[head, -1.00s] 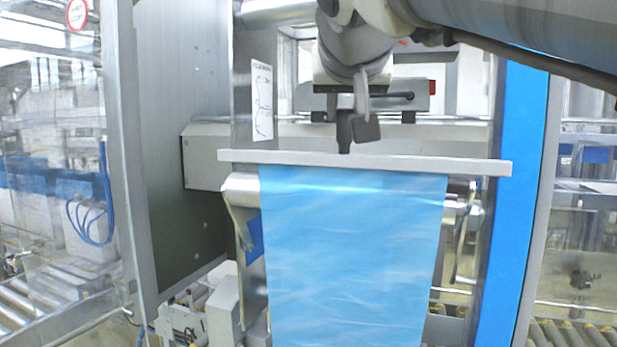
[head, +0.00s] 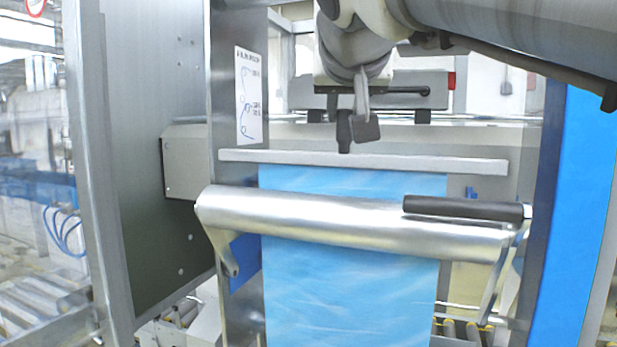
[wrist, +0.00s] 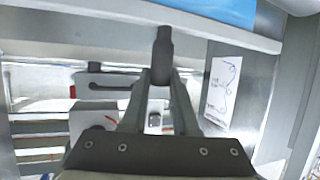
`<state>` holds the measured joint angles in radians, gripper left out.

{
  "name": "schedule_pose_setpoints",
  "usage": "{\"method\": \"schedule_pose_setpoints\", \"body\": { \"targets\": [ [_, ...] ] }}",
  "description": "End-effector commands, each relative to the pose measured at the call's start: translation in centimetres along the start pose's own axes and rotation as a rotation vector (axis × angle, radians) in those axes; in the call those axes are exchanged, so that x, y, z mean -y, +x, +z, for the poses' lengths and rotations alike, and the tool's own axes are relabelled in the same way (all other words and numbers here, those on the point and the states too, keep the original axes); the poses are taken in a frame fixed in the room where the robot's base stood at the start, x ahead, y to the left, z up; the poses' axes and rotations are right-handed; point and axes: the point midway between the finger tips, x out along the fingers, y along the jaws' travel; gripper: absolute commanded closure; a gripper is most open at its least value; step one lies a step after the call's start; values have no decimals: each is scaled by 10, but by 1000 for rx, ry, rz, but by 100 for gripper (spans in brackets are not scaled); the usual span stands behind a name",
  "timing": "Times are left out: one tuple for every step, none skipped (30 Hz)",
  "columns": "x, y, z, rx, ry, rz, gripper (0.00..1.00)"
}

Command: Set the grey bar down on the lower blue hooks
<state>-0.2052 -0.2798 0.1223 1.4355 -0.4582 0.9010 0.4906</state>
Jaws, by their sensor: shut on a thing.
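The grey bar (head: 300,162) is held level in the head view, with the blue film (head: 340,280) hanging from it. My gripper (head: 353,128) is above the bar's middle, shut on the dark peg (head: 345,142) that stands up from it. In the wrist view my gripper's fingers (wrist: 159,76) close around the peg (wrist: 162,45), and the bar (wrist: 190,22) crosses the top. A blue piece (head: 245,262) shows below the bar at left and a small one (head: 472,193) at right. I cannot tell whether these are the lower hooks; the roller covers part of this area.
A shiny silver roller (head: 340,220) with a black grip (head: 465,208) lies across in front of the film, below the bar. A grey metal panel (head: 140,150) stands at left and a blue post (head: 580,210) at right. A grey beam (head: 185,160) runs behind the bar.

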Motion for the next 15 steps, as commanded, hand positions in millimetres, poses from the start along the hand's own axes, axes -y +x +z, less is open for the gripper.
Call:
{"method": "schedule_pose_setpoints", "body": {
  "targets": [
    [-3, 7, -4, 2, 1, 1, 100],
    [-5, 13, -6, 2, 2, 2, 100],
    [-8, 22, -10, 2, 1, 2, 100],
    [-10, 29, -14, 2, 1, 3, 100],
    [-13, 36, -16, 4, 2, 3, 100],
    [-16, 46, -21, 2, 1, 3, 100],
    [-19, 53, -24, 3, 1, 3, 100],
    [-21, 60, -27, 3, 2, 3, 100],
    [-25, 69, -31, 2, 1, 3, 100],
    [-27, 77, -34, 2, 1, 4, 100],
    [-30, 84, -37, 2, 1, 3, 100],
    [-33, 93, -41, 2, 1, 4, 100],
    [-36, 100, -44, 2, 1, 4, 100],
    [-38, 108, -47, 2, 1, 4, 100],
    [-42, 117, -51, 2, 1, 4, 100]
  ]
}}
